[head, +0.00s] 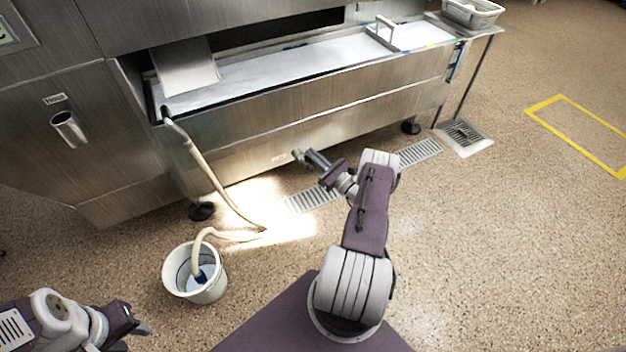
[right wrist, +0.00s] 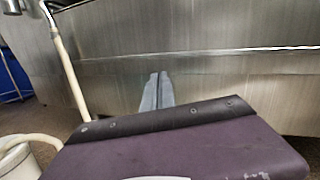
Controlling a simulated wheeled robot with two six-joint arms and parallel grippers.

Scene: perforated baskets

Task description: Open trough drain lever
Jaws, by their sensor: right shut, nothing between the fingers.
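The long stainless steel trough (head: 285,110) stands across the head view, its white inner basin open at the top. I cannot make out a drain lever in either view.
A beige hose (head: 205,165) runs from the trough's left end down to the floor and into a white bucket (head: 190,290). Floor grates (head: 312,200) lie beneath the right arm. A perforated basket (head: 472,14) sits on the stand at the right. Open floor lies to the right.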

